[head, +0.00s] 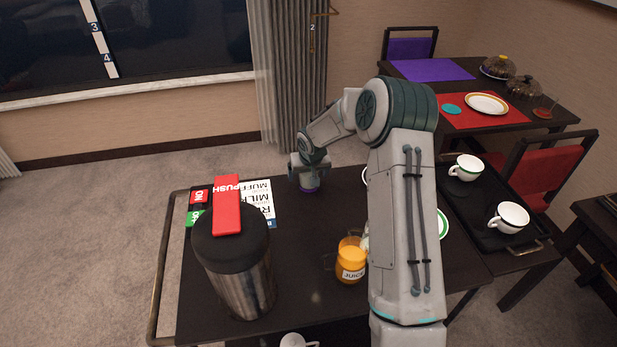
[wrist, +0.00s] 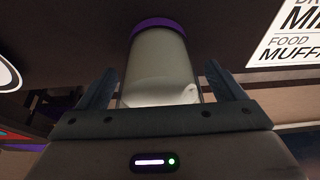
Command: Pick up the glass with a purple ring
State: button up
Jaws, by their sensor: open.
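The glass with a purple ring (wrist: 160,70) stands between the two fingers of my gripper (wrist: 158,92) in the wrist view. It is clear, with the purple ring at the end far from the palm. The fingers sit on either side of it, with a narrow gap visible, so the gripper is open around the glass. In the head view, my gripper (head: 308,168) is at the far edge of the dark table, and the glass's purple ring (head: 309,189) shows just below it. The rest of the glass is mostly hidden by the gripper there.
A menu card (head: 260,200), a steel flask with a red push lever (head: 240,270) and an orange juice jug (head: 351,260) share the dark table (head: 310,290). A black tray (head: 480,212) with two white cups is at right. My arm hides some of the table.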

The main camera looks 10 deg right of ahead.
jog(key=c, duration=1.3)
jog(key=shift+r, duration=0.25)
